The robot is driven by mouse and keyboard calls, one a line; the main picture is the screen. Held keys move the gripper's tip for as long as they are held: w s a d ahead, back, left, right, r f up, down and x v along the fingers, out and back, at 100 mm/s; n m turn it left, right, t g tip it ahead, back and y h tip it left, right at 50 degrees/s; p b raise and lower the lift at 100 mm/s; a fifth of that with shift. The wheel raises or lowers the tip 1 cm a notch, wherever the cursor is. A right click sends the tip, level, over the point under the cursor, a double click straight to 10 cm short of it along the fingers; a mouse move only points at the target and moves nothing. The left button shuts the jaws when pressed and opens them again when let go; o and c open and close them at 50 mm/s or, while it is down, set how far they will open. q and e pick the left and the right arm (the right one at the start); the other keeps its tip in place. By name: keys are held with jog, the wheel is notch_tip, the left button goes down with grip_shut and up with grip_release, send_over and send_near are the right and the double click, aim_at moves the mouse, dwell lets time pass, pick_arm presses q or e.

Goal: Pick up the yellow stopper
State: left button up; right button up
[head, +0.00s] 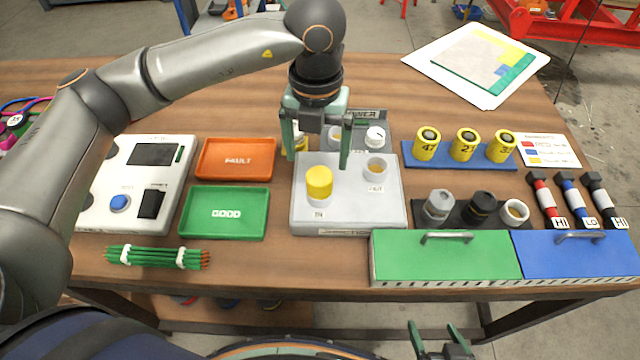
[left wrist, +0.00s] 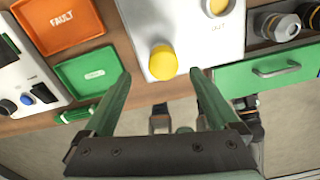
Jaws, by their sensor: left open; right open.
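The yellow stopper (head: 319,182) stands upright in the left port of a light grey box (head: 345,222) at mid-table. It also shows in the left wrist view (left wrist: 163,63), just beyond and between the fingertips. My left gripper (head: 317,162) is open and empty, pointing down above and slightly behind the stopper in the head view; I see no contact. The right port (head: 376,168) of the box appears open. Another yellow piece (head: 301,144) is partly hidden behind my left gripper. My right gripper (head: 438,332) is open and empty at the bottom edge, off the table.
Orange (head: 236,160) and green (head: 222,212) trays lie left of the box. Yellow numbered cylinders (head: 465,145) stand on a blue rack behind right. A bundle of green sticks (head: 155,257) lies front left.

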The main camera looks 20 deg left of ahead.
aim_at(319, 175)
pick_arm(q)
jog(key=shift+s+d+f+p, duration=0.1)
jog(key=shift+d+f+p, duration=0.1)
jog(key=shift+f, duration=1.4)
jog(key=shift+s+d+f+p, duration=0.1)
jog(key=shift+f+p, duration=0.05)
jog(key=shift+f, duration=1.4)
grip_shut()
